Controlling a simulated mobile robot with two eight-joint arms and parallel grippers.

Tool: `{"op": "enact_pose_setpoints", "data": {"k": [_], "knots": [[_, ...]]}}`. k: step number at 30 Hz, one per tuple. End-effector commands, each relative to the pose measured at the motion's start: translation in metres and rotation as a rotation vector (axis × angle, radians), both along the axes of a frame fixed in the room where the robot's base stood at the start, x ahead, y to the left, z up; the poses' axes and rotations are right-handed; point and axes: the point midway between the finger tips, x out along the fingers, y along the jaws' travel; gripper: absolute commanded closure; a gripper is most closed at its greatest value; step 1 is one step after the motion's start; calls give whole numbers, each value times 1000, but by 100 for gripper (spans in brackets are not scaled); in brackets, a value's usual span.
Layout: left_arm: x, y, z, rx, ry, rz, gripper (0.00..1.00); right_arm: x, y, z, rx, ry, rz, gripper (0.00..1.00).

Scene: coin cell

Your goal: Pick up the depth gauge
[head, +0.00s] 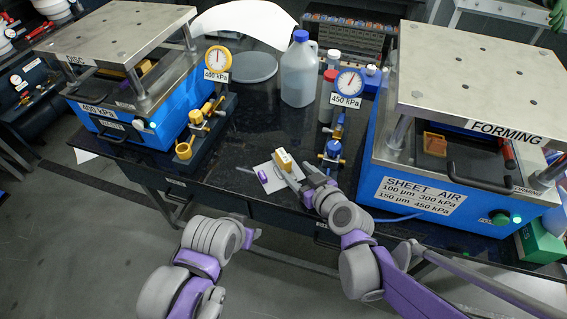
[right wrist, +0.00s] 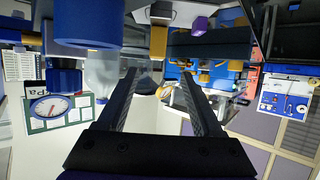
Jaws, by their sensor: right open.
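A pale sheet (head: 268,185) lies at the front of the black bench. On it are a yellow-and-white block (head: 283,160) and a small purple piece (head: 262,176) with a thin grey rod beside it. I cannot tell for sure which of these is the depth gauge. My right gripper (head: 296,178) is close to the block, on its near right side. In the right wrist view the right gripper (right wrist: 160,73) is open with nothing between its fingers. The yellow block (right wrist: 160,13) and purple piece (right wrist: 200,23) show at the top there.
A blue disc press (head: 125,115) stands left and a blue forming press (head: 440,190) right. Two pressure gauges (head: 217,60) (head: 349,83) stand on stands between them. A clear jug (head: 299,72) is behind. The bench middle (head: 255,125) is free.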

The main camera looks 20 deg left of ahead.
Motion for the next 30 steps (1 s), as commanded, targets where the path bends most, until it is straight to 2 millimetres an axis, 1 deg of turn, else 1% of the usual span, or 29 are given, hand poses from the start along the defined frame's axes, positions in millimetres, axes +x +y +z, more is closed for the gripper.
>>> {"op": "enact_pose_setpoints", "data": {"k": [1, 3, 10, 18, 22, 28, 30], "knots": [[-1, 0, -2, 0, 2, 0, 52, 6, 6, -5, 0, 1, 1, 32], [-2, 0, -4, 0, 3, 0, 52, 12, 11, -8, -1, 0, 0, 32], [-2, 0, -4, 0, 3, 0, 52, 24, 21, -13, -1, 1, 0, 32], [-1, 0, -3, 0, 2, 0, 52, 51, 42, -25, -1, 1, 0, 32], [-1, 0, -3, 0, 3, 0, 52, 56, 46, -28, -2, 1, -1, 32], [-1, 0, -3, 0, 3, 0, 52, 56, 46, -28, -2, 1, -1, 32], [-1, 0, -3, 0, 3, 0, 52, 56, 46, -28, -2, 1, -1, 45]]}}
